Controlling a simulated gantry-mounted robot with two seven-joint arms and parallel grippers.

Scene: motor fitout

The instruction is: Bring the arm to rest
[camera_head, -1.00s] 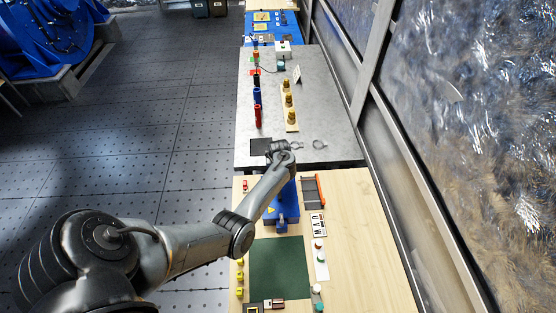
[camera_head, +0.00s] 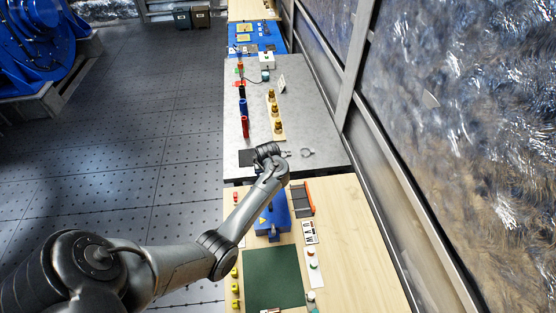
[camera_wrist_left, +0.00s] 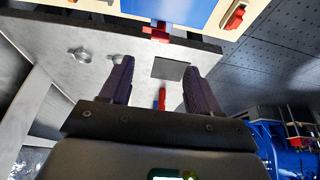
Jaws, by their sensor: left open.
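My left arm comes in from the lower left in the head view and reaches over the near wooden bench (camera_head: 345,240). Its wrist end is near the front edge of the grey bench (camera_head: 307,110); the fingers are not clear there. In the left wrist view my left gripper (camera_wrist_left: 160,88) has its two dark fingers spread wide with nothing held between them. The grey bench top (camera_wrist_left: 75,73) and a dark square pad (camera_wrist_left: 169,69) show beyond the fingers. My right gripper is in neither view.
On the grey bench stand red, blue and black cylinders (camera_head: 244,125) and a wooden strip with brass-coloured parts (camera_head: 275,115). A blue block (camera_head: 273,222), partly behind my forearm, and a green mat (camera_head: 273,278) are on the wooden bench. A window wall runs along the right.

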